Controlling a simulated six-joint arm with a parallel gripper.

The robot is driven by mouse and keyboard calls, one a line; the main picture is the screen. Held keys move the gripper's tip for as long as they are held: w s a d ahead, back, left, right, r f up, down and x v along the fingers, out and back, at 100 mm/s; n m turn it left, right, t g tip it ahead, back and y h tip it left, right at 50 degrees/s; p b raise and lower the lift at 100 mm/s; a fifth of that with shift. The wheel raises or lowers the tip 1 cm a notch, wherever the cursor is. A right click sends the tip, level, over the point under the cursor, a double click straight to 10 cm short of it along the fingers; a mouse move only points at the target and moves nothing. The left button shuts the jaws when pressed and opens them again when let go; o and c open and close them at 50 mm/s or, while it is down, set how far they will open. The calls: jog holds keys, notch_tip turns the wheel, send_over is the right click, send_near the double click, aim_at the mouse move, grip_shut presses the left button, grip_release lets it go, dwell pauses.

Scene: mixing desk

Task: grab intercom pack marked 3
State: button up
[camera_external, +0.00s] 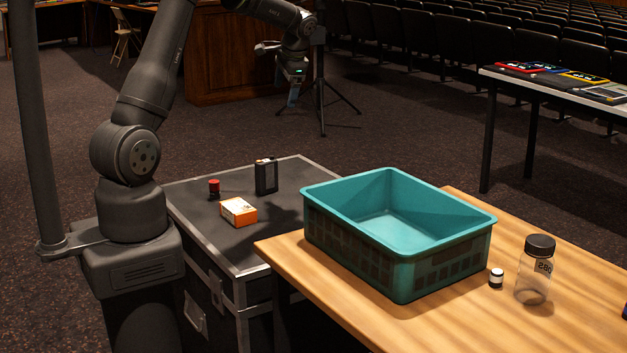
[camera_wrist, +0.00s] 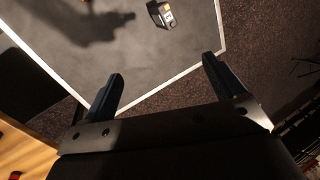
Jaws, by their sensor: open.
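A black upright pack (camera_external: 266,176), likely the intercom pack, stands on the dark top of the flight case. No number on it can be read in the external view. In the wrist view a small dark pack with a pale marked face (camera_wrist: 161,14) shows at the top, near the case's edge; its marking is too small to read. My gripper (camera_external: 292,94) is raised in the air above and beyond the case, apart from the pack. In the wrist view my gripper (camera_wrist: 162,72) has its two fingers wide apart with nothing between them.
On the case (camera_external: 195,202) are an orange-and-white box (camera_external: 239,212) and a red-topped object (camera_external: 214,189). A tripod stands behind.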

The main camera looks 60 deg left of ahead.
jog(key=a+f+m+h, duration=0.2)
jog(key=a+f+m, duration=0.35)
jog(key=m, duration=0.25)
jog(key=m+h, duration=0.2)
jog(key=m, duration=0.5)
send_over(266, 160)
notch_tip(266, 160, down, 5)
jog(key=f, duration=1.1)
jog(key=shift+s+d+f, duration=0.15)
jog(key=shift+s+f, duration=0.15)
jog(key=shift+s, duration=0.05)
jog(key=shift+w+f, duration=0.15)
jog(key=shift+f, duration=1.2)
jog(key=shift+w+f, duration=0.15)
jog(key=shift+f, duration=1.2)
jog(key=shift+c, duration=0.5)
jog(key=c, duration=1.1)
jog(key=shift+c, duration=0.3)
jog(key=shift+r, duration=0.2)
